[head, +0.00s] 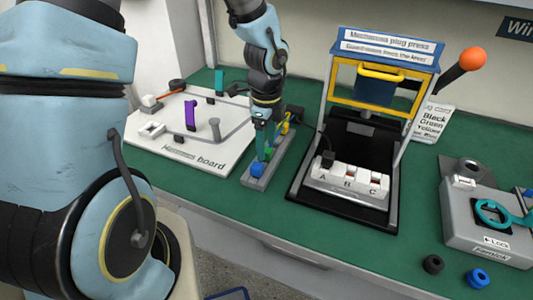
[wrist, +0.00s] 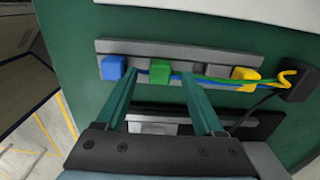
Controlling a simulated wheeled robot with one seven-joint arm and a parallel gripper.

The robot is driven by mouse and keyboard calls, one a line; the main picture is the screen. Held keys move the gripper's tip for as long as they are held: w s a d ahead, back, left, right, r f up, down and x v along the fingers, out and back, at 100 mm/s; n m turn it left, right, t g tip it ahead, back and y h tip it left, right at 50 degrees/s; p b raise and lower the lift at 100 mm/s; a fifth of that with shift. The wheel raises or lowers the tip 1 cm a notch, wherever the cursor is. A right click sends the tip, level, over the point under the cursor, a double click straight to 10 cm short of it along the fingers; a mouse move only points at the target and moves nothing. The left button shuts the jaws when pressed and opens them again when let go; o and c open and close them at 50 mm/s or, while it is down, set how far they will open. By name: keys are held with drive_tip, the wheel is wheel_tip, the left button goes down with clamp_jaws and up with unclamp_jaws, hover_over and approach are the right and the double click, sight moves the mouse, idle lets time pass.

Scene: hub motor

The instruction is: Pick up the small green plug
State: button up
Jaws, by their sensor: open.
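The small green plug (wrist: 160,75) sits in a grey holder strip (wrist: 200,57) between a blue plug (wrist: 113,67) and a yellow plug (wrist: 245,78). Thin blue, green and yellow wires run right from the plugs. My gripper (wrist: 160,80) is open and empty, its teal fingers pointing at the strip with one on each side of the green plug in the wrist view. I cannot tell whether the tips are level with the plug. In the head view my gripper (head: 264,136) is low over the strip, partly hiding the green plug; the blue plug (head: 257,169) shows at the near end.
A plug press (head: 362,75) with slots A, B and C stands right of the strip; a black plug (head: 327,159) is at A. A white board (head: 205,165) with a purple post lies left. A grey fixture (head: 480,237) is far right, with black and blue round parts before it.

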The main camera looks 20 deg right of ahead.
drive_tip(key=shift+f, duration=0.7)
drive_tip(key=shift+c, duration=0.3)
clamp_jaws()
